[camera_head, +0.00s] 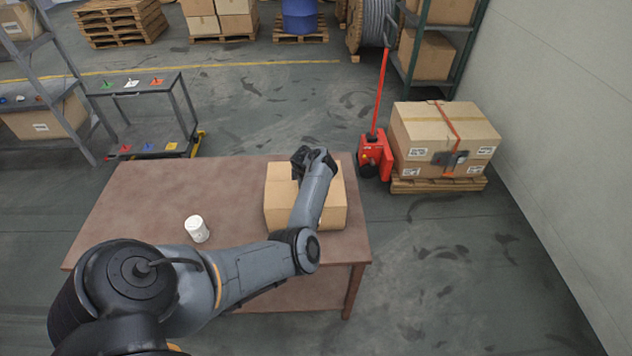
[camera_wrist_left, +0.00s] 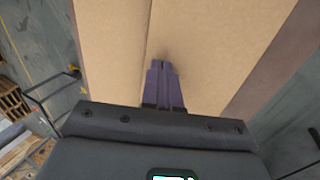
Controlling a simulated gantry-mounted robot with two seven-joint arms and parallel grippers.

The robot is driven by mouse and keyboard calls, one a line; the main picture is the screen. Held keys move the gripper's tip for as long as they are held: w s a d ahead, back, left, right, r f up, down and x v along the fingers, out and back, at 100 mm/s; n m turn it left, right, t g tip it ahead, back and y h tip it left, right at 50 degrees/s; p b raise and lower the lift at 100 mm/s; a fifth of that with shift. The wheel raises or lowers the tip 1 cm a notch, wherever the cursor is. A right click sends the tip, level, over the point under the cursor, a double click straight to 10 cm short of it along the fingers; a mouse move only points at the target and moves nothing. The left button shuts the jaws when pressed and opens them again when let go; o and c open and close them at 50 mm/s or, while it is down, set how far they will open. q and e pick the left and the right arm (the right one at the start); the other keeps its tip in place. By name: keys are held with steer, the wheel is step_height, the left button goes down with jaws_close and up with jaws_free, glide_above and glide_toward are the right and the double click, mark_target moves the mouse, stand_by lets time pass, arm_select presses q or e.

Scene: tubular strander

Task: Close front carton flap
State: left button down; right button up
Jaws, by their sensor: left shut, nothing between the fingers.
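A brown cardboard carton (camera_head: 279,209) stands on the table's right part in the head view. Its top fills most of the left wrist view (camera_wrist_left: 215,45), where a straight seam runs up between two cardboard panels. My left gripper (camera_head: 301,164) is over the top of the carton, and my forearm covers part of the carton. In the left wrist view the fingers of my left gripper (camera_wrist_left: 160,66) are shut together and empty, with their tips at or just above the cardboard beside the seam. I cannot tell whether they touch. My right gripper is not in view.
A white cup-like container (camera_head: 197,229) stands on the brown table (camera_head: 135,205), left of the carton. The table's left half is otherwise clear. A red pallet jack (camera_head: 375,155) and a large strapped box (camera_head: 440,125) stand beyond the table's right edge.

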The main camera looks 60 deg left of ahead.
arm_select(q)
steer(key=shift+w+a+f+b, duration=0.1)
steer(key=shift+a+f+b, duration=0.25)
steer(key=shift+f, duration=0.15)
steer(key=shift+a+f, duration=0.1)
steer(key=shift+f, duration=0.2)
steer(key=shift+f+b, duration=0.1)
steer(key=shift+b, duration=0.2)
